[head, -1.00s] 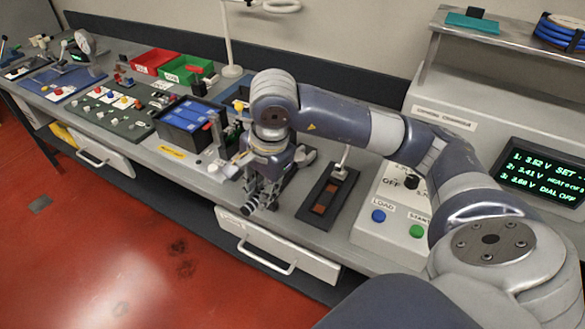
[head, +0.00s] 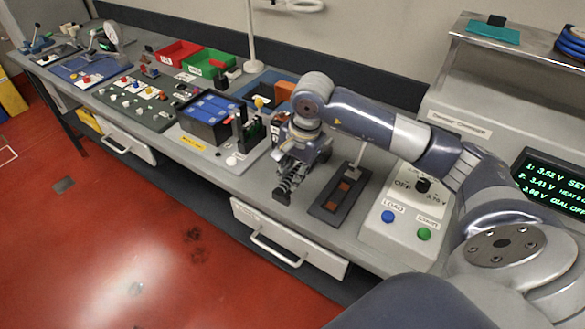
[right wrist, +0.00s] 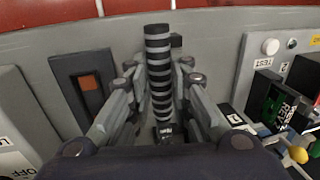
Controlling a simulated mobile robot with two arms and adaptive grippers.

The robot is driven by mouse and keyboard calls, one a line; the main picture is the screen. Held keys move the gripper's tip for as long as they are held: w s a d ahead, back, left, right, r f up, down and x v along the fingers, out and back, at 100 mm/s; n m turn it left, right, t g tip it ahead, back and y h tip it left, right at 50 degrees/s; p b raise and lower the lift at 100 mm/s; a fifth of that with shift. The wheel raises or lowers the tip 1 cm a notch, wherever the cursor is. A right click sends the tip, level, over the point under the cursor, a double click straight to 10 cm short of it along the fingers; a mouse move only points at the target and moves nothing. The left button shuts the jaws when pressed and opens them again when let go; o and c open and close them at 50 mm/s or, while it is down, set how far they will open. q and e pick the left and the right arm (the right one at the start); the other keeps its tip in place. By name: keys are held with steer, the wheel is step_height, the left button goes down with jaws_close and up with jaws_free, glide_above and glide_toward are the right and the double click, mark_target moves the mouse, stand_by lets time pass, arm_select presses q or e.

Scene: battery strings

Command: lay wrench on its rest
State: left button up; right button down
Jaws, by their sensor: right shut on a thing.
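My right gripper (right wrist: 155,110) is shut on the wrench (right wrist: 159,70), a rod with black and grey bands. In the right wrist view the banded part sticks out past the fingers toward the bench's front edge. In the head view my right gripper (head: 288,178) is over the front of the bench, with the banded end (head: 283,192) pointing down toward the edge. The wrench's other end is hidden by the gripper. My left gripper is not in view.
A dark tray with orange-brown pads (head: 336,203) lies right of the gripper, before the console with blue and green buttons (head: 405,222). Left of the gripper are a blue-topped battery box (head: 212,110) and a dark upright fixture (head: 240,130). Red and green bins (head: 208,62) stand behind.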

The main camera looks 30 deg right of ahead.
steer(key=w+d+f+p, duration=0.1)
steer(key=w+f+p, duration=0.1)
steer(key=f, duration=0.1)
steer(key=shift+w+d, duration=0.4)
steer(key=shift+f, duration=0.4)
steer(key=shift+f, duration=0.1)
steer(key=c, duration=1.5)
jaws_free()
steer(key=shift+o, duration=0.2)
